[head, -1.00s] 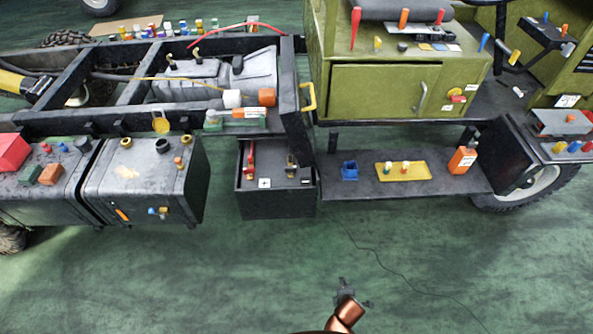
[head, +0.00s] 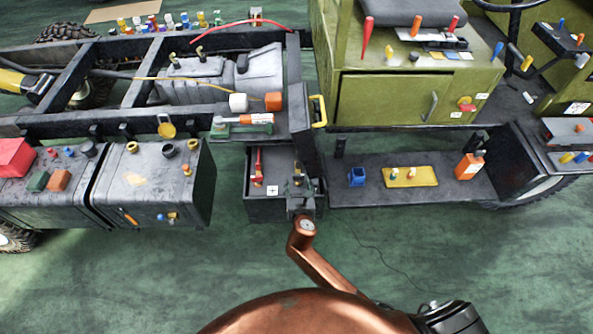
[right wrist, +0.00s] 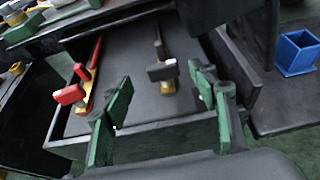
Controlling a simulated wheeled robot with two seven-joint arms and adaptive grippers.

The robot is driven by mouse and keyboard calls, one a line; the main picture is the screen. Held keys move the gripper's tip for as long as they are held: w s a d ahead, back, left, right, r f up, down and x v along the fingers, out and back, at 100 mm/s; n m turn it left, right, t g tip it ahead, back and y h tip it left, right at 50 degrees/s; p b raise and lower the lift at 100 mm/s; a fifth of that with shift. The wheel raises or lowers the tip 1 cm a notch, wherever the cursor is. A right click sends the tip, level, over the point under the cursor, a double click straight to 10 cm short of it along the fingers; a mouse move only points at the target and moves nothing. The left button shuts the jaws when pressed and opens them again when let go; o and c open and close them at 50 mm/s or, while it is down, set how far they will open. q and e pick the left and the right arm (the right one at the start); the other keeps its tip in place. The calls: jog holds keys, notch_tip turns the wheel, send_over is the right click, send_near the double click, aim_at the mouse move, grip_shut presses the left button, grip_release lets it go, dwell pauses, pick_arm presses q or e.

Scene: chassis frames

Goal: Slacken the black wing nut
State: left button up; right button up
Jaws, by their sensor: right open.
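The black wing nut (right wrist: 162,71) sits on a brass-coloured clamp with a black bar behind it, inside an open black box (right wrist: 165,135). My right gripper (right wrist: 163,92) has green-padded fingers spread apart at the near side of the box, one to each side of the wing nut in the picture. Nothing is between the pads, and I see no contact with the nut. A red wing nut (right wrist: 71,94) on a red bar is to the left. In the head view, my right gripper (head: 300,196) is over the box's front edge and partly hides the black clamp. My left gripper is not seen.
A dark shelf (head: 345,195) to the right carries a blue cup (head: 357,177), a yellow tray (head: 428,181) and an orange bottle (head: 468,166). A grey tank (head: 165,197) stands left of the box. A frame post with a yellow handle (head: 319,111) rises behind. Green floor in front is free.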

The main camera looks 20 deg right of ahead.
aim_at(299, 176)
jog(key=b+x, duration=0.1)
jog(key=x, duration=0.2)
jog(key=b+x, duration=0.1)
jog(key=x, duration=0.1)
jog(key=shift+w+d+f, duration=0.1)
jog(key=shift+w+f, duration=0.15)
jog(key=shift+f, duration=0.1)
jog(key=shift+w+d+f, duration=0.2)
jog(key=shift+w+d, duration=0.05)
jog(key=shift+w, duration=0.35)
jog(key=shift+c, duration=0.5)
